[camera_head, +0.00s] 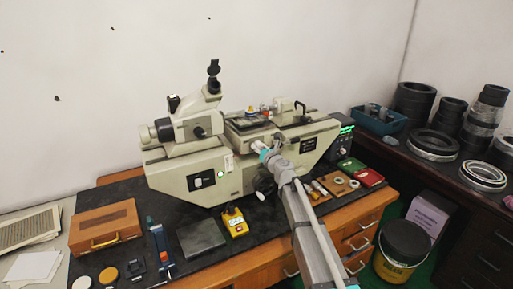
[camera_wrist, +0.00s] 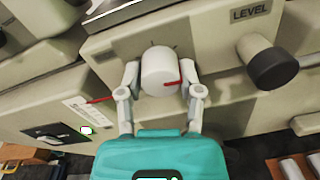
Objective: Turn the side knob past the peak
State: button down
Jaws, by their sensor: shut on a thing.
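The side knob (camera_wrist: 159,68) is a short pale cylinder with a red pointer, set on the front face of the beige measuring machine (camera_head: 175,177). In the wrist view my gripper (camera_wrist: 160,82) has one finger on each side of the knob and is shut on it. In the head view my gripper (camera_head: 264,153) reaches the machine's front from the lower right and largely hides the knob. Short dark marks show on the panel just above the knob. Another red line shows at the left finger.
A dark knob (camera_wrist: 271,63) under a LEVEL label sticks out close to the right of my gripper. Dark rings stand on the right-hand table.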

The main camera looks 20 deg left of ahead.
jog(key=shift+s+d, duration=0.1)
dwell(0.3)
jog(key=shift+c, duration=1.5)
grip_release()
jog(key=shift+o, duration=0.2)
jog(key=v, duration=1.2)
